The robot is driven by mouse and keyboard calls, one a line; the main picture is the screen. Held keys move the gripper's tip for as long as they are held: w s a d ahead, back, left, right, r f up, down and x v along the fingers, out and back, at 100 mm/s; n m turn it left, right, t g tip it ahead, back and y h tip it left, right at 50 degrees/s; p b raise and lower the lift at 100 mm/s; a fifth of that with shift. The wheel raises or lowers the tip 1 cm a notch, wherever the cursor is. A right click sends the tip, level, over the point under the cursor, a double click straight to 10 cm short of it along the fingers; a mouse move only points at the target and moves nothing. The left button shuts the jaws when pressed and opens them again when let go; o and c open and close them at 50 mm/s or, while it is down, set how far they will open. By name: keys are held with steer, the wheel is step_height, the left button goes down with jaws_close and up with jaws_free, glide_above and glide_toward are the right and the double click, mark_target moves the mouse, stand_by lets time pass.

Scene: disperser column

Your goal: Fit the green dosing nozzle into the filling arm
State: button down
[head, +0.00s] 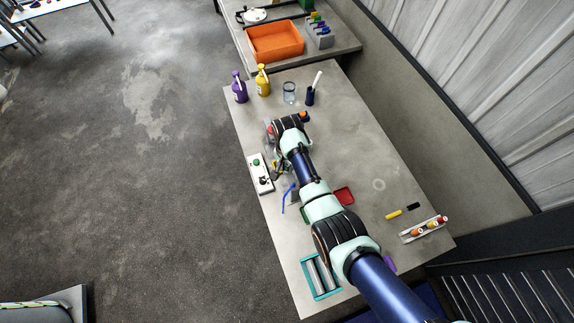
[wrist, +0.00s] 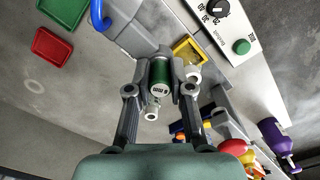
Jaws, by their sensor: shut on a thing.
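My gripper (wrist: 160,90) is shut on the green dosing nozzle (wrist: 160,72), seen in the wrist view. The nozzle has a green body with a printed white end and a narrow pale tip pointing toward the wrist camera. A grey block-like structure (wrist: 128,22) shows behind the nozzle; I cannot tell whether it is the filling arm, or whether the nozzle touches it. A yellow frame (wrist: 188,50) and a white cylindrical part (wrist: 193,75) are right beside the nozzle. In the head view my arm hides most of the gripper and the nozzle.
A white control box (head: 260,173) with a dial and green button stands at the bench's left edge. A blue hook (head: 291,198), red tray (head: 344,196) and teal rack (head: 318,262) lie nearby. Purple (head: 239,91) and yellow (head: 263,84) bottles stand at the back. The bench's right middle is mostly clear.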

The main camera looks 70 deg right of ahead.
stand_by(0.3)
steer(key=c, duration=1)
jaws_free()
steer(key=shift+o, duration=0.2)
steer(key=o, duration=0.6)
steer(key=shift+c, duration=0.2)
step_height(320, 180, up, 7)
steer(key=p, duration=0.7)
steer(key=shift+r, duration=0.1)
